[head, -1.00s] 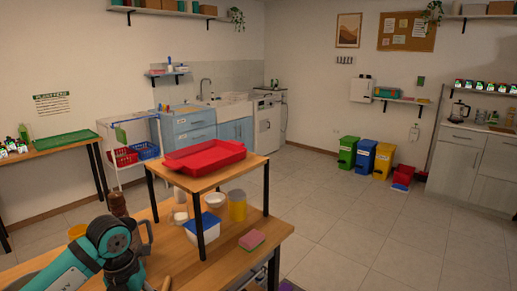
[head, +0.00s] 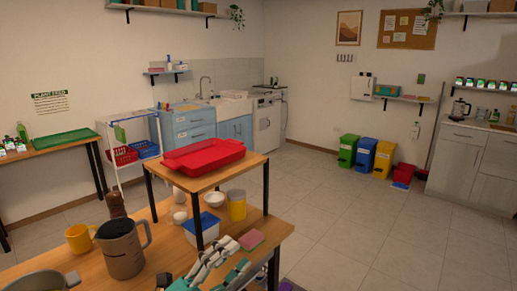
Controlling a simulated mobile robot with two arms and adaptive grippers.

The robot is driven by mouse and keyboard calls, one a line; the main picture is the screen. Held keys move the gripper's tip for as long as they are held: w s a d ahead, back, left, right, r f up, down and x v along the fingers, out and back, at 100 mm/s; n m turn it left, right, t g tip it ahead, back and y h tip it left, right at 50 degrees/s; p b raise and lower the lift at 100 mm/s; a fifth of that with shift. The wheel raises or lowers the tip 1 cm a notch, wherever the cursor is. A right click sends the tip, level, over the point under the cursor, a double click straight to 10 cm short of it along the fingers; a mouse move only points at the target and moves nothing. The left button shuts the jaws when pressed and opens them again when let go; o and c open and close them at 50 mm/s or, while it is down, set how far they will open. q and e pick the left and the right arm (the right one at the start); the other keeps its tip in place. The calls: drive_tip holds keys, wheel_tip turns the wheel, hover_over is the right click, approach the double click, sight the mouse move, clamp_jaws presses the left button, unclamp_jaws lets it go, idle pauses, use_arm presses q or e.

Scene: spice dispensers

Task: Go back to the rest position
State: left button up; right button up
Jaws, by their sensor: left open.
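My left gripper (head: 232,256) is at the bottom centre of the head view. Its two pale fingers point up and to the right and are spread apart, with nothing seen between them. It is over the near right part of the wooden table (head: 165,262), close to a pink and green sponge (head: 251,240). Whether it touches the sponge cannot be told. My right gripper is not in view.
A grey-brown pitcher (head: 122,251), yellow mug (head: 80,238), brown mill (head: 115,205) and metal pot (head: 40,284) stand at left. A raised shelf (head: 215,177) bears a red tray (head: 203,157). A blue-and-white tub (head: 201,229) stands beneath. Open floor lies right.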

use_arm(q)
drive_tip(key=w+a+f+n+t+y, duration=0.15)
drive_tip(key=a+f+n+y, duration=0.25)
drive_tip(key=a+n+y, duration=0.4)
drive_tip(key=a+f+n+t+y, duration=0.3)
drive_tip(key=a+f+n+y, duration=0.2)
drive_tip(key=n+y, duration=0.4)
drive_tip(key=s+a+f+n+g+y, duration=0.1)
drive_tip(key=s+a+f+n+g, duration=0.15)
drive_tip(key=f, duration=0.25)
drive_tip(key=s+a+f+n+g+y, duration=0.1)
drive_tip(key=s+a+f+n+g, duration=0.15)
drive_tip(key=f, duration=0.25)
drive_tip(key=s+d+f+g+h, duration=0.1)
drive_tip(key=s+f+g, duration=0.3)
drive_tip(key=s, duration=0.3)
drive_tip(key=s+d+f+n+g, duration=0.1)
drive_tip(key=s+f+g, duration=0.25)
drive_tip(key=s, duration=0.35)
drive_tip(key=s+d+f+g+h, duration=0.1)
drive_tip(key=s+f+g, duration=0.25)
drive_tip(key=s, duration=0.25)
wheel_tip(320, 180, down, 26)
drive_tip(key=s, duration=0.1)
drive_tip(key=s+a+f+g, duration=0.1)
drive_tip(key=s+f, duration=0.7)
drive_tip(key=s+a+f+g, duration=0.1)
drive_tip(key=s+a+f, duration=0.1)
drive_tip(key=s+f, duration=0.7)
drive_tip(key=shift+a, duration=0.25)
